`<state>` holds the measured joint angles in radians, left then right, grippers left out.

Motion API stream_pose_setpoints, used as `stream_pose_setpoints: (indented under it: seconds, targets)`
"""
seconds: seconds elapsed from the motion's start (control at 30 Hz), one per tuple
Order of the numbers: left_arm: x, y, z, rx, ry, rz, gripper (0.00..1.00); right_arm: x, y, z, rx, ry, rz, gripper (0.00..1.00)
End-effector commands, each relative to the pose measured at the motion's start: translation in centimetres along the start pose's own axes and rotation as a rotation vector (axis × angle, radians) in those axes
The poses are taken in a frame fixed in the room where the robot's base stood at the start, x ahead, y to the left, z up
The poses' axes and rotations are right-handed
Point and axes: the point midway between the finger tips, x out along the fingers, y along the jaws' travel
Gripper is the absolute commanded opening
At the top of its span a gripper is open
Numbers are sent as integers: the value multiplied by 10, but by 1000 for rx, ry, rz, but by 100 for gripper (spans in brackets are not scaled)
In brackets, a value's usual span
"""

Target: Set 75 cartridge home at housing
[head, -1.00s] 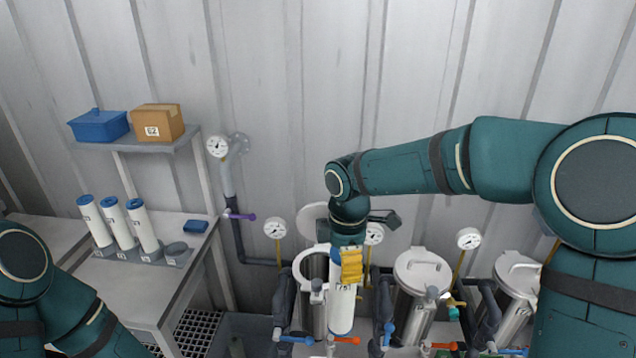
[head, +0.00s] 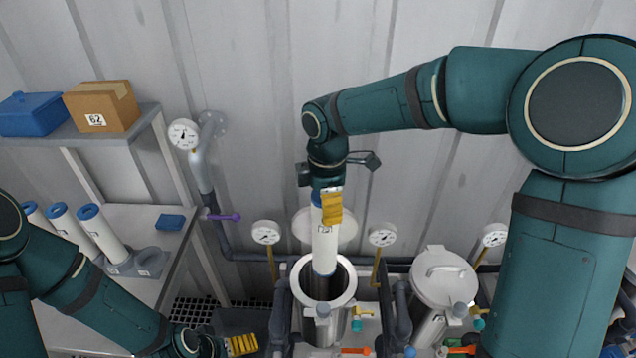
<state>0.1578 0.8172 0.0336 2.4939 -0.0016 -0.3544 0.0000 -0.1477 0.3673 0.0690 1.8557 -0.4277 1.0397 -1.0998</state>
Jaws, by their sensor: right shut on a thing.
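My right gripper (head: 331,204) has yellow fingers and is shut on the upper end of the white cartridge (head: 323,252). The cartridge has a blue cap and a label that looks like 75. It hangs nearly upright, with its lower end in line with the mouth of the open steel housing (head: 295,286). I cannot tell whether that end is just above the rim or slightly inside. The housing's raised lid (head: 346,232) is behind the cartridge, partly hidden. My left gripper (head: 242,345) is low at the bottom edge, away from the housing; its opening is unclear.
A closed vessel (head: 442,278) stands to the right. Pressure gauges (head: 266,233) and a second gauge (head: 383,235) flank the open housing. Several white cartridges (head: 100,232) stand on the left bench. A box marked 62 (head: 102,106) and a blue bin (head: 32,115) sit on the shelf.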

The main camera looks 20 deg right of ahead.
Motion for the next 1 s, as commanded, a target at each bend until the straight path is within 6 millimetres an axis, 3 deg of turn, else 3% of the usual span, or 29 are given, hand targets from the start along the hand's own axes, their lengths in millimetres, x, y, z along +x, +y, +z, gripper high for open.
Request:
stream_pose_setpoints:
  seconds: [0.37, 1.0]
  targets:
    - [0, 0, 1, 0, -1, 0, 100, 5, 0, 0, 0, 0, 0, 19]
    - [7, -3, 2, -1, 0, 0, 100, 41, 0, 0, 0, 0, -1, 19]
